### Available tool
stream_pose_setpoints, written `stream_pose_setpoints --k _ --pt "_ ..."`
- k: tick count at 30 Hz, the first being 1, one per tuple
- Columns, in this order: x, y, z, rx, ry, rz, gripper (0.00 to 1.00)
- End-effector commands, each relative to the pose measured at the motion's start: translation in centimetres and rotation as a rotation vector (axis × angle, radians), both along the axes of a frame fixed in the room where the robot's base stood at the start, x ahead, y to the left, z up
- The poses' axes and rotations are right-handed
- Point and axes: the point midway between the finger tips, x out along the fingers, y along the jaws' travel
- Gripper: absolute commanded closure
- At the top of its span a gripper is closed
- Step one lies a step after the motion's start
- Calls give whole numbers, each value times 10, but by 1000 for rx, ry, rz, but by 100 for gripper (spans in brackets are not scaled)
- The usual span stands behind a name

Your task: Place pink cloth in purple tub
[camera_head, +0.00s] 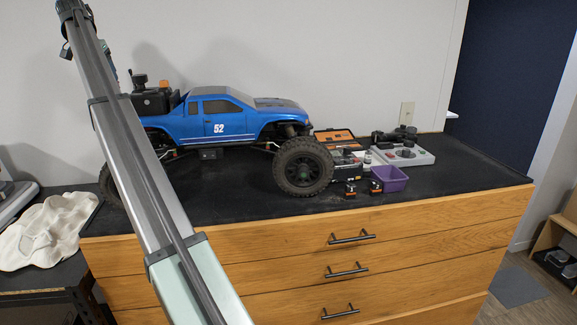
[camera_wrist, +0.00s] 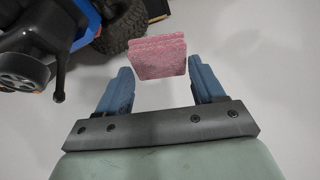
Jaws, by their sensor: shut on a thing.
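The pink cloth (camera_wrist: 158,58) is a folded, layered block seen in the wrist view, between the two blue fingers of my gripper (camera_wrist: 160,75). My gripper is shut on it. The cloth does not show in the head view, and my gripper cannot be made out there. The purple tub (camera_head: 389,180) is a small open container on the right part of the black worktop in the head view. It does not show in the wrist view.
A blue RC truck (camera_head: 222,119) stands on the black worktop (camera_head: 460,166). A grey tray (camera_head: 406,157), an orange-lidded box (camera_head: 337,137) and small black-and-orange items (camera_head: 351,189) crowd around the tub. A white cloth (camera_head: 45,232) lies at the left.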

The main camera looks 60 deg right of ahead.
Motion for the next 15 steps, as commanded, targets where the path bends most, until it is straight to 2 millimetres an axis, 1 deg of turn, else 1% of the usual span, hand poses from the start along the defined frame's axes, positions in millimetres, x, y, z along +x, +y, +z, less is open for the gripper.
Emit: stream_pose_setpoints --k 1,5,6,11,15 --pt "-3 -20 17 -1 -3 -25 60" --pt "-21 -66 46 -1 -1 -87 60" --pt "-28 -80 54 -1 -2 -108 60" --pt "-60 -137 81 0 -2 -191 60" --pt "-96 -185 95 0 -1 -269 60"
